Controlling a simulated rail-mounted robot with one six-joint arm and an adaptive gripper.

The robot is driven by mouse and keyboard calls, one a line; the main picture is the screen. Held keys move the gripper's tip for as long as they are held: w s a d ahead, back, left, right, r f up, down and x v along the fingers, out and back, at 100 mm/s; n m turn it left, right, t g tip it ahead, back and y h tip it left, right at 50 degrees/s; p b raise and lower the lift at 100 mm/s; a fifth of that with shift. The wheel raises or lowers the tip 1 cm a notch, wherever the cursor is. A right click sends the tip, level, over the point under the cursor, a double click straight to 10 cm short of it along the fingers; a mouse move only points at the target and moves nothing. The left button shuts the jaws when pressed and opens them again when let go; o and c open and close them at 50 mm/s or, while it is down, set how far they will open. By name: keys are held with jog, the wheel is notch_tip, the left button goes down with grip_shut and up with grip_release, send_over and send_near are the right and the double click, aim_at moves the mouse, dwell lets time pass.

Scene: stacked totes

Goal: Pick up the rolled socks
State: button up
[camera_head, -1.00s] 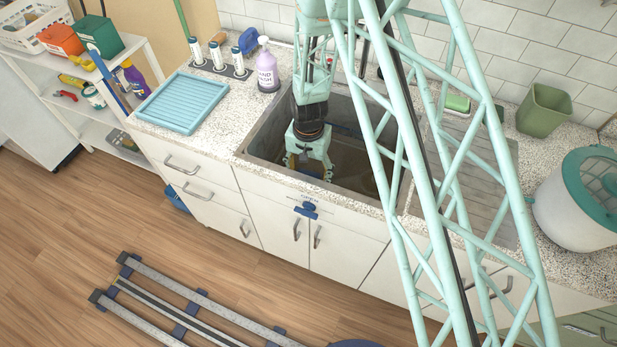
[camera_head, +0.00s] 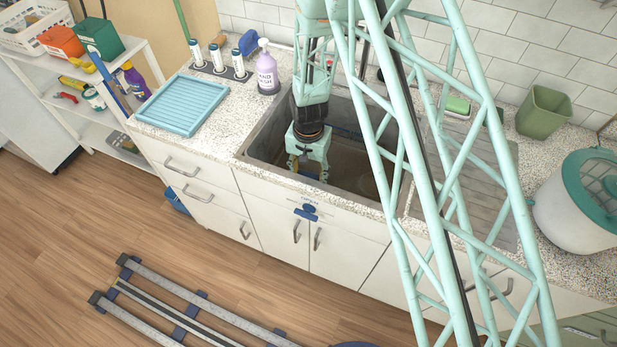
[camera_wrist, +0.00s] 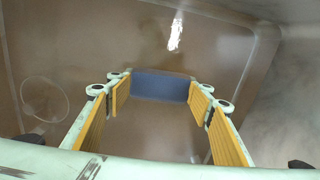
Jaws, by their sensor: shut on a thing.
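A blue roll (camera_wrist: 160,86), which looks like the rolled socks, sits between the fingertips in the wrist view. My gripper (camera_wrist: 162,90) is shut on it, with a yellow-padded finger at each end of the roll. In the head view my gripper (camera_head: 308,172) reaches down into the sink (camera_head: 275,138), close to the front wall. The roll is mostly hidden by the gripper there. I cannot tell whether it touches the sink floor.
The sink walls stand close around my gripper. A soap bottle (camera_head: 267,70) and a light-blue tray (camera_head: 183,103) stand on the counter to the left. A ribbed drainboard (camera_head: 480,190) lies right. A green bin (camera_head: 544,111) and a white tub (camera_head: 575,210) stand farther right.

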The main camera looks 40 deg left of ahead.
aim_at(309, 174)
jog(key=shift+r+p, duration=0.35)
jog(key=shift+r, duration=4.45)
